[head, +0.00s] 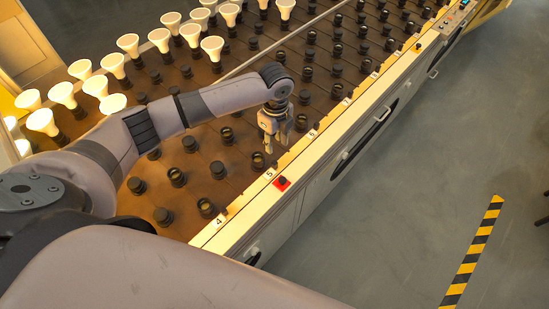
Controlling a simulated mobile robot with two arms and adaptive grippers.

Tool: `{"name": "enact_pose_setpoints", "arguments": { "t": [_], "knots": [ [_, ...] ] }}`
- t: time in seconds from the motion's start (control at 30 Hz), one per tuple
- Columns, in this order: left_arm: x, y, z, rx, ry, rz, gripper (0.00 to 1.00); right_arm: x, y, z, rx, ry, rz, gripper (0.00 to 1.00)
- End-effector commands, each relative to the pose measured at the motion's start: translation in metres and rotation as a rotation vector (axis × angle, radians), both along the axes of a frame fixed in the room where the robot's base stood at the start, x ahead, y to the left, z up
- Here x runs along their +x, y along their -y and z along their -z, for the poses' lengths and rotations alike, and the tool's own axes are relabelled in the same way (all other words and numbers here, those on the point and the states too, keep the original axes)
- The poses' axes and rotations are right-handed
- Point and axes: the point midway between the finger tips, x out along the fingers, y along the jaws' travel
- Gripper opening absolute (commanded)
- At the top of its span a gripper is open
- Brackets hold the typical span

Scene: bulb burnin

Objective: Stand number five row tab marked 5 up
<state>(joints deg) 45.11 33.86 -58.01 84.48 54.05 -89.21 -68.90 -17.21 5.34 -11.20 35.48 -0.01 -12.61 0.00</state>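The row tab marked 5 (269,174) is a small white tag on the pale front rail of the bulb rack. It looks flat against the rail, though it is too small to be sure. My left gripper (276,146) points down over the rack, beyond the tab and near its row. Its two fingers are apart, with nothing seen between them. My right gripper is not in view.
A red plate with a black knob (282,183) sits beside the tab. A tab marked 4 (219,221) is nearer along the rail. Dark sockets (218,170) fill the rack, with lit bulbs (128,44) at the far left. Floor to the right is mostly clear.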

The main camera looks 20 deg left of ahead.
Motion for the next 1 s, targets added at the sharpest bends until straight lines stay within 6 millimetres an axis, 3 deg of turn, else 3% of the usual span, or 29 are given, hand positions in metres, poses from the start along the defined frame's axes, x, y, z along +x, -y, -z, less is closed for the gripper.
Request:
{"name": "enact_pose_setpoints", "arguments": {
  "t": [0.3, 0.5, 0.93, 1.0],
  "knots": [
    [-0.001, 0.000, 0.069, 0.000, -0.002, -0.002, 0.33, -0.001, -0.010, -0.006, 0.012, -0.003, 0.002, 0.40],
    [0.000, 0.000, 0.097, 0.001, -0.002, -0.001, 0.33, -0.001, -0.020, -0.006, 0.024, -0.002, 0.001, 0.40],
    [0.000, 0.000, 0.108, 0.000, 0.001, 0.000, 0.33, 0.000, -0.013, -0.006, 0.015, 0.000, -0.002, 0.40],
    [0.000, 0.000, 0.108, 0.000, 0.001, 0.000, 0.28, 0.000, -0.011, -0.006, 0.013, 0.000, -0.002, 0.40]
  ]
}}
